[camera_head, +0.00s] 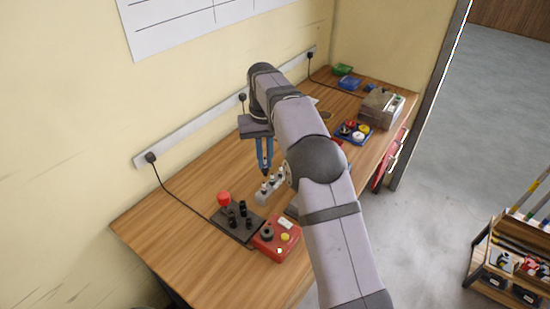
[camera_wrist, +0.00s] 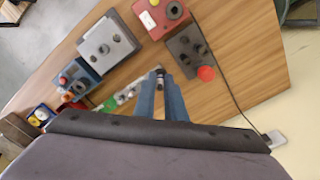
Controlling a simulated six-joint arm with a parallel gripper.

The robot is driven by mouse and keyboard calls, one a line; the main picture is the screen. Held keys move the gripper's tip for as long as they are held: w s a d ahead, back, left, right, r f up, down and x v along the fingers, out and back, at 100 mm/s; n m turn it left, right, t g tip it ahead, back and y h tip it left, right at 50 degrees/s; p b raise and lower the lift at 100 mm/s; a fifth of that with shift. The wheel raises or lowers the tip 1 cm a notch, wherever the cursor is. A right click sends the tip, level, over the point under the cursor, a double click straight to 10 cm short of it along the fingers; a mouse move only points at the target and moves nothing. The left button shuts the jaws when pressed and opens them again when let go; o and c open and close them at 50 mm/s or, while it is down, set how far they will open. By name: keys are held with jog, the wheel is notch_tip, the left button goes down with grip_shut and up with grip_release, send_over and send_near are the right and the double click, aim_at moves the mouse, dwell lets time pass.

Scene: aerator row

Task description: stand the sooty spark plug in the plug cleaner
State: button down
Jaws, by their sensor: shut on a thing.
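My gripper (camera_head: 265,170) has blue fingers pointing down over the bench. In the wrist view my gripper (camera_wrist: 160,82) is shut on a small dark thing, apparently the spark plug (camera_wrist: 160,73), mostly hidden between the fingers. A pale rack (camera_head: 270,189) with several plugs stands just below and beside the fingers; the rack also shows in the wrist view (camera_wrist: 124,96). A red box (camera_head: 268,249) with a dark round port and a yellow button, perhaps the plug cleaner, sits nearer the bench's front. It also shows at the top of the wrist view (camera_wrist: 150,20).
A black block (camera_head: 227,229) with dark posts and a red knob (camera_head: 223,197) stands left of the red box. A grey box (camera_wrist: 105,42) and a blue unit (camera_wrist: 75,80) stand nearby. A blue tray (camera_head: 341,137) lies farther back. Bare bench lies at the front left.

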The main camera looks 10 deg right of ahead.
jog(key=s+a+f+n, duration=0.1)
jog(key=s+f+n, duration=0.1)
jog(key=s+f, duration=0.4)
jog(key=s, duration=0.5)
jog(key=shift+s+a+b, duration=0.25)
jog(key=shift+s+b, duration=0.05)
jog(key=shift+s, duration=0.1)
jog(key=shift+f, duration=0.15)
notch_tip(320, 180, down, 5)
jog(key=b, duration=0.4)
jog(key=shift+b, duration=0.3)
jog(key=shift+p, duration=0.55)
dwell(0.4)
jog(key=shift+s+f+b, duration=0.1)
jog(key=shift+f+b, duration=0.65)
jog(key=shift+f, duration=0.5)
dwell(0.5)
